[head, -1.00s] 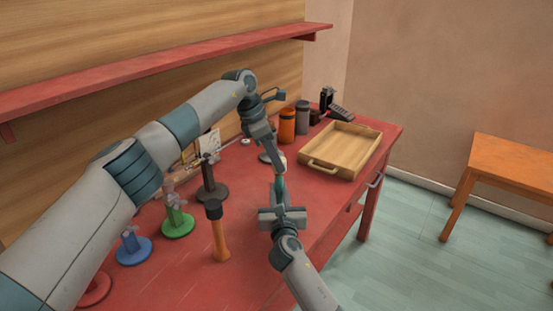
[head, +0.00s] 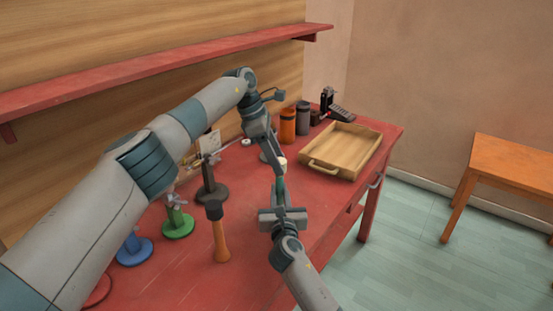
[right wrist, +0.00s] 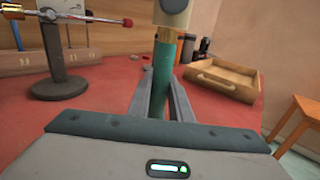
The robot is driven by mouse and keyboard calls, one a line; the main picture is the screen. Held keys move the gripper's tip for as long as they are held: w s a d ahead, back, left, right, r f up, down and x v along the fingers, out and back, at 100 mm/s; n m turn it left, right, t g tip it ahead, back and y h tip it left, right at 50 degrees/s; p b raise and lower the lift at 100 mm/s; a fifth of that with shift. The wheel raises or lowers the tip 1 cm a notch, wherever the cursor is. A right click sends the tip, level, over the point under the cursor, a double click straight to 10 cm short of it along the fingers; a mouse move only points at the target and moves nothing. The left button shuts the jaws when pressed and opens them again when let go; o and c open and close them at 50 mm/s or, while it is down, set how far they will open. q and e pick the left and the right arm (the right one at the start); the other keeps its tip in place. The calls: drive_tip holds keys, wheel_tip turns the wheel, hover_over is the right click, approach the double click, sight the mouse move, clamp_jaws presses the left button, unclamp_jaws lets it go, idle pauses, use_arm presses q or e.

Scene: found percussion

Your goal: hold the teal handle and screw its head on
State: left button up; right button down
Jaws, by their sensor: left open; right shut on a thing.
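The teal handle (right wrist: 162,80) stands upright between the fingers of my right gripper (right wrist: 163,92), which is shut on it. In the head view the handle (head: 280,186) shows above my right gripper (head: 281,208). A brass-coloured collar (right wrist: 166,34) tops the handle, and the cream head (right wrist: 172,12) sits directly above it, cut off by the upper picture edge. I cannot tell how tightly they are joined. The head (head: 282,162) also shows in the head view beside the fingertips of my left gripper (head: 277,168). The left gripper is open and comes down from above.
Green (head: 178,226) and blue (head: 134,250) stands and a dark stand (head: 211,190) are further left. A wooden tray (head: 345,148) and orange (head: 287,126) and grey canisters are behind.

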use_arm(q)
drive_tip(key=shift+r, duration=2.25)
drive_tip(key=o, duration=0.6)
drive_tip(key=shift+c, duration=0.2)
drive_tip(key=shift+r, duration=0.1)
drive_tip(key=v, duration=1.1)
drive_tip(key=shift+a+r, duration=0.2)
drive_tip(key=shift+r, duration=0.15)
